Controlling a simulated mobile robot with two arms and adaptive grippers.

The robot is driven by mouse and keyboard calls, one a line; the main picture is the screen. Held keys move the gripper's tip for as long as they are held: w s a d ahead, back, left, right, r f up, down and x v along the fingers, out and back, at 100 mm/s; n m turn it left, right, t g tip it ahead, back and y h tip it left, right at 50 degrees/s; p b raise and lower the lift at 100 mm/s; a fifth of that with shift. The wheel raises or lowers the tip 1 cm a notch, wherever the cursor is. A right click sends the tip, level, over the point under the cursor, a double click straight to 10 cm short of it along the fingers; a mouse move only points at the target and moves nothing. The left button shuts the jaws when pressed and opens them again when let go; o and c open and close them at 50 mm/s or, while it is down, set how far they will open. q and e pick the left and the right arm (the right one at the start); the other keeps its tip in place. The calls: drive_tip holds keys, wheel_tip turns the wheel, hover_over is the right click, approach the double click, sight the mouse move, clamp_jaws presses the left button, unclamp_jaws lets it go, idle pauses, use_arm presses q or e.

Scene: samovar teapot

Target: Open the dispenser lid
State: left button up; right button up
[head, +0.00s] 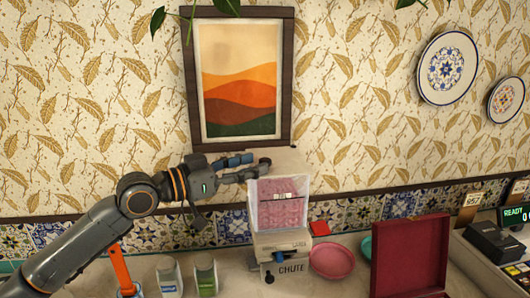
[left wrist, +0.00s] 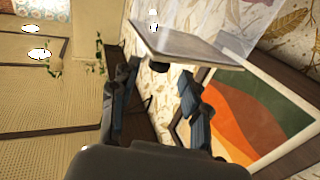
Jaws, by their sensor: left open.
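The dispenser (head: 280,203) is a clear box of pink contents on a pale base marked CHUTE, standing against the tiled wall. Its pale flat lid (head: 288,162) shows at the top and looks tilted up at the back. In the left wrist view the lid (left wrist: 205,47) is a slanted panel with a dark knob (left wrist: 160,67) at its near edge. My left gripper (head: 262,168) is open at the left side of the lid, its fingers pointing right. In the left wrist view its fingers (left wrist: 148,78) stand apart on either side of the knob; contact cannot be told. My right gripper is out of view.
A framed picture (head: 240,80) hangs just behind. Two small jars (head: 170,277) (head: 206,277) and an orange-handled tool (head: 121,268) stand left. A pink plate (head: 332,260) and an open dark red box (head: 410,258) stand right, close to the dispenser.

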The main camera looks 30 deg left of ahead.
sight(266, 159)
use_arm(q)
drive_tip(key=p+x, duration=0.1)
drive_tip(key=x, duration=0.2)
drive_tip(key=shift+r+p, duration=0.2)
drive_tip(key=shift+p, duration=0.1)
drive_tip(key=shift+w+d+f, duration=0.2)
drive_tip(key=shift+w+d, duration=0.15)
drive_tip(key=shift+w, duration=0.15)
drive_tip(key=shift+c, duration=0.4)
clamp_jaws()
